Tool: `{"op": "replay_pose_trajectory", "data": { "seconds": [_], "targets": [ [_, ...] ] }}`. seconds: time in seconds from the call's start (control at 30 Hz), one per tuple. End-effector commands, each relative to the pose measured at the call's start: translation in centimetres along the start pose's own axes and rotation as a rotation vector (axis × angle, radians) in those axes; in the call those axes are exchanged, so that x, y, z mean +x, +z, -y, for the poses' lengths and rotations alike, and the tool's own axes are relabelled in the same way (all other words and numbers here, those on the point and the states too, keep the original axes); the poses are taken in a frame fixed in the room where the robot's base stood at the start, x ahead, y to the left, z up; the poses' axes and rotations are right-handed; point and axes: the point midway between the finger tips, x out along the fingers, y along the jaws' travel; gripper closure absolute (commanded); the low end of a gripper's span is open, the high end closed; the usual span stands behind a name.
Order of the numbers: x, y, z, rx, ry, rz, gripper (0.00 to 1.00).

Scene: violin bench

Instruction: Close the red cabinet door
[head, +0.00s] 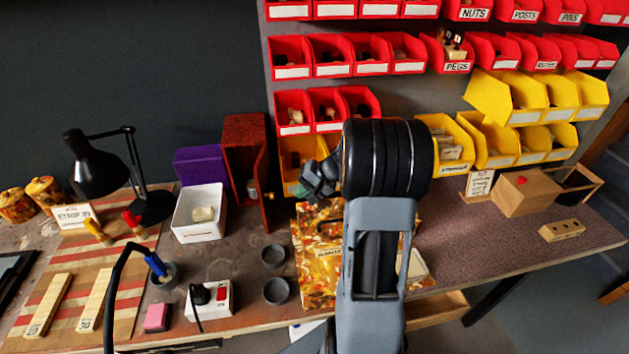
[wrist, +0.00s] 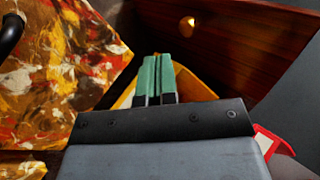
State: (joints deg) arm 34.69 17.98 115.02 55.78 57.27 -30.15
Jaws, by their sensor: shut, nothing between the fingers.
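The red cabinet (head: 243,128) is a reddish-brown wooden box standing at the back of the bench, left of my arm. Its door (head: 264,187) appears open, swung out toward the front and seen nearly edge-on, with a small round knob. A small pale item shows inside the cabinet. In the wrist view, a red-brown wooden panel (wrist: 240,45) with a brass knob (wrist: 187,26) lies beyond my fingers. My gripper (head: 312,186) is right of the door, apart from it. Its green fingers (wrist: 156,72) are shut together and empty.
A marbled orange-and-brown box (head: 312,250) stands close below my gripper. A white bin (head: 200,212) and a purple box (head: 198,166) are left of the cabinet. Two dark cups (head: 274,256) stand in front. Yellow and red bins (head: 293,110) hang behind.

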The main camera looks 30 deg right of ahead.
Motion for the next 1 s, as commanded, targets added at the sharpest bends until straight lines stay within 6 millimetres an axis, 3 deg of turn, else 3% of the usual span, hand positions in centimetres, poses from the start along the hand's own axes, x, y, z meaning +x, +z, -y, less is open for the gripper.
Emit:
{"op": "replay_pose_trajectory", "data": {
  "seconds": [0.13, 0.4, 1.0],
  "targets": [
    [2.6, 0.0, -0.1, 0.003, 0.000, 0.002, 1.00],
    [4.7, -0.1, 2.0, 0.002, 0.001, -0.001, 1.00],
    [5.2, -0.3, 2.3, 0.003, 0.001, -0.004, 1.00]
  ]
}}
